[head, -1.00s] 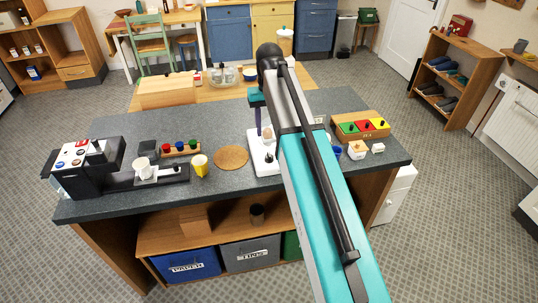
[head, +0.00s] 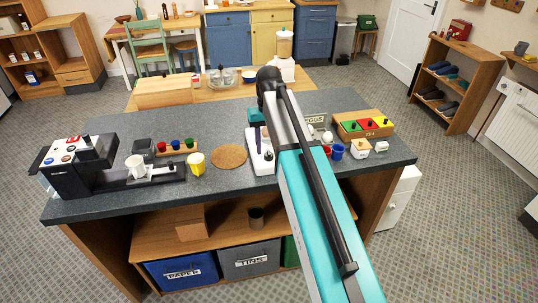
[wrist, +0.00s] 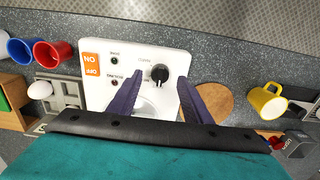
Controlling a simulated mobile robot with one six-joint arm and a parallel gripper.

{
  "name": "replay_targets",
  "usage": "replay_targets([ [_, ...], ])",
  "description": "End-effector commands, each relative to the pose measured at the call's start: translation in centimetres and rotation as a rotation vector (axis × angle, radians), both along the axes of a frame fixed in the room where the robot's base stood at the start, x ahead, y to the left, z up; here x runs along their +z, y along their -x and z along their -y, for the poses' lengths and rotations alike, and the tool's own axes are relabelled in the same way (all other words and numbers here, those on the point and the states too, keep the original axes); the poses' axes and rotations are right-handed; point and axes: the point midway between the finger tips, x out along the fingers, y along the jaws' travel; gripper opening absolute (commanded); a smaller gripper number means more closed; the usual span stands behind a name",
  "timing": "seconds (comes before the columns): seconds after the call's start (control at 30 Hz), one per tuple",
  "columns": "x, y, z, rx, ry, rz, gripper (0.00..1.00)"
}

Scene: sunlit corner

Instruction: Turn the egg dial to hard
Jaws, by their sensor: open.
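The egg cooker (wrist: 141,52) is a white unit with a black round dial (wrist: 160,73) on its top face, small lettering, two small lamps and an orange ON/OFF switch (wrist: 91,64). It stands on the dark counter and shows partly behind my arm in the head view (head: 261,160). My gripper (wrist: 161,84) is open and empty. Its two purple fingers reach over the cooker, with the dial between and just beyond their tips in the wrist view. Whether they touch the cooker cannot be told. The dial's setting marks are too small to read.
On the other side are a round cork mat (head: 229,157), a yellow mug (head: 196,163) and a coffee machine (head: 75,165).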

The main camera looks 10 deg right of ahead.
Motion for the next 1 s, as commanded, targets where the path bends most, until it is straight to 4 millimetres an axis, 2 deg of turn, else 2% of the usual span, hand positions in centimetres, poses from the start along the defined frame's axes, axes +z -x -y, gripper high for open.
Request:
replay_targets([
  [0.1,-1.4,0.0,0.0,0.0,0.0,0.0,0.45],
  [0.3,-2.4,0.0,-0.1,0.001,0.0,-0.001,0.45],
  [0.7,-2.6,0.0,-0.1,0.002,0.0,0.0,0.45],
  [0.73,-2.6,0.0,-0.1,0.002,0.0,0.0,0.43],
  [0.97,-2.6,0.0,-0.1,0.002,0.0,0.0,0.04],
  [1.0,-2.6,0.0,0.2,0.002,0.0,0.0,0.04],
])
